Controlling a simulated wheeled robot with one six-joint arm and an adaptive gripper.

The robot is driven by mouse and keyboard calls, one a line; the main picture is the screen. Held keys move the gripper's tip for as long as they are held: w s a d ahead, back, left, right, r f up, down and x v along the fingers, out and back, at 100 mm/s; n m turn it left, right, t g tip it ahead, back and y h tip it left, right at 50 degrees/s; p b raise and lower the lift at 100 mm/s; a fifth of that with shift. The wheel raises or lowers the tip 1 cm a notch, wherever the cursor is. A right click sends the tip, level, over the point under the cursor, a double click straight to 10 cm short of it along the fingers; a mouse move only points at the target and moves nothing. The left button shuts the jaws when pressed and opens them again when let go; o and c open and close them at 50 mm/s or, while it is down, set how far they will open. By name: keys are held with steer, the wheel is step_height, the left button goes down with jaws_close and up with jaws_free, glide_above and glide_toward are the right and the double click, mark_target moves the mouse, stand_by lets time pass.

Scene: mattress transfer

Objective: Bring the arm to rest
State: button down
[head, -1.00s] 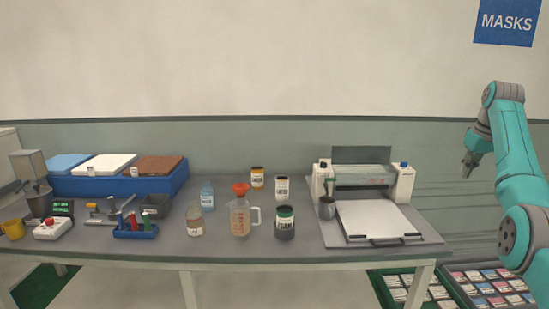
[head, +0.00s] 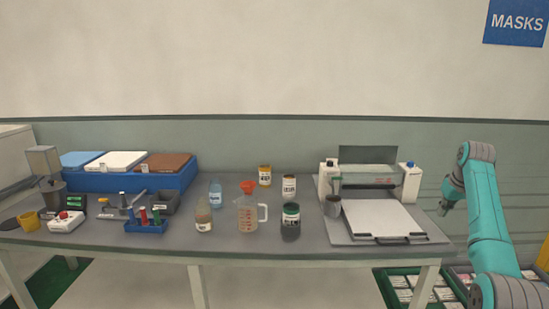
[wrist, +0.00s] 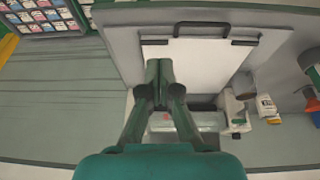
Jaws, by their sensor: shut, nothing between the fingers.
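My gripper (head: 444,208) hangs at the right of the head view, beyond the right end of the grey table (head: 270,248). It points downward on my bent teal arm and holds nothing. In the wrist view my gripper (wrist: 159,75) shows with its fingertips together. Behind the fingers in that view lie the white plate (wrist: 200,62) and the roller machine (wrist: 185,121). The gripper looks apart from both.
The machine (head: 368,177) with its white plate (head: 383,219) stands at the table's right end. Bottles, jars and a measuring jug (head: 247,215) stand mid-table. A blue bin (head: 130,183) is at the left. Green crates (head: 420,287) with packets sit low at the right.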

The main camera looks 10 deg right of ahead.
steer(key=a+f+t, duration=0.1)
steer(key=a+f, duration=0.4)
steer(key=f, duration=0.5)
steer(key=a+f, duration=0.5)
steer(key=f, duration=0.4)
steer(key=a+f+t, duration=0.1)
steer(key=a+f, duration=0.3)
steer(key=f, duration=0.6)
steer(key=s+a+f+t+h, duration=0.1)
steer(key=s+a+f+t, duration=0.2)
steer(key=s+a+f, duration=1.5)
steer(key=s+a+r+t, duration=0.15)
steer(key=s+a, duration=0.25)
steer(key=s, duration=0.4)
steer(key=s+a+r+n+t, duration=0.1)
steer(key=s+a+r, duration=0.2)
steer(key=s+a, duration=0.3)
steer(key=s+a+r+t, duration=0.1)
steer(key=s+a+r, duration=0.15)
steer(key=s, duration=0.65)
steer(key=s+a+r+t+y, duration=0.1)
steer(key=s+a+r, duration=0.1)
steer(key=s+r, duration=0.7)
steer(key=s+a+r+n+t+y, duration=0.1)
steer(key=s+a+r, duration=0.2)
steer(key=s+r, duration=0.6)
step_height(320, 180, up, 3)
steer(key=shift+a+r+t, duration=0.1)
steer(key=shift+a+t, duration=0.15)
steer(key=shift+t, duration=0.1)
